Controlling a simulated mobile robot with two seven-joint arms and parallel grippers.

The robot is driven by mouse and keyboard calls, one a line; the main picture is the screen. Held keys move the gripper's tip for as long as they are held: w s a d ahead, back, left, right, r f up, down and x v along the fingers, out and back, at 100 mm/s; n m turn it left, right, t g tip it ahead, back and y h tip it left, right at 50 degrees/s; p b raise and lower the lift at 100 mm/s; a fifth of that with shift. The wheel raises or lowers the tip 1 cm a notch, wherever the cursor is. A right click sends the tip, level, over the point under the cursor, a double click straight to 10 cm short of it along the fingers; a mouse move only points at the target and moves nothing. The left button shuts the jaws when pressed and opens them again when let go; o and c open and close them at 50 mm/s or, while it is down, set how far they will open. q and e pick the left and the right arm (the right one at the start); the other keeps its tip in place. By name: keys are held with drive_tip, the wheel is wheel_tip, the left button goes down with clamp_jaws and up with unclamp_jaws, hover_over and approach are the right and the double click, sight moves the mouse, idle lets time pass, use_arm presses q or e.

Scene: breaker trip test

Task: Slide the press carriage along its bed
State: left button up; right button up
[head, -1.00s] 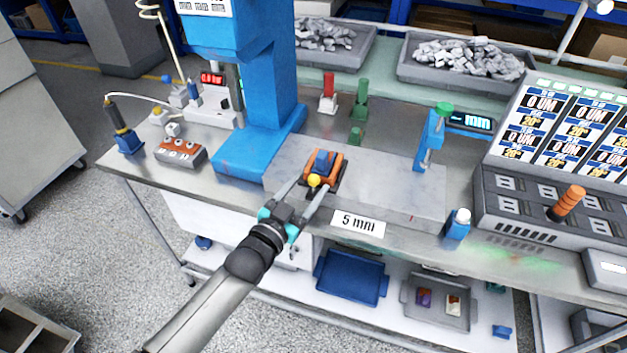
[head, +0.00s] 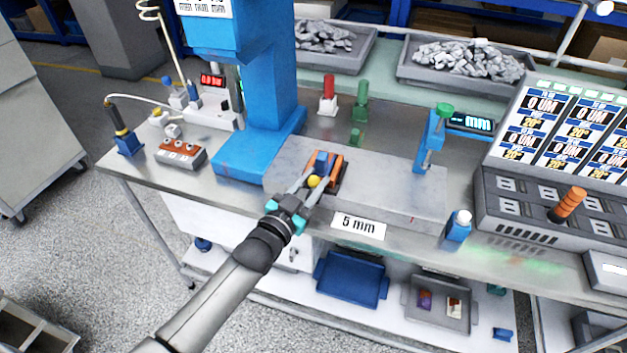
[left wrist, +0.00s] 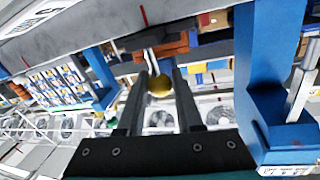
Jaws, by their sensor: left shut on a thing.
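The press carriage (head: 338,167), orange with a blue block on top, sits on the left part of the grey metal bed (head: 390,182). A yellow knob (head: 313,181) is on its near side. My left gripper (head: 317,177) reaches in from the front and is shut on the knob, with one finger on each side. In the left wrist view the yellow knob (left wrist: 159,86) shows between the two dark fingers, with the orange carriage (left wrist: 170,48) beyond it. The fingers hide part of the carriage. My right gripper is not in view.
The blue press column (head: 265,90) rises left of the carriage. A blue post with a green knob (head: 432,140) stands toward the bed's right end. The bed between carriage and post is clear. A "5 mm" label (head: 358,226) is at the front.

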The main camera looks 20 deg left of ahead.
use_arm(q)
clamp_jaws()
idle(0.8)
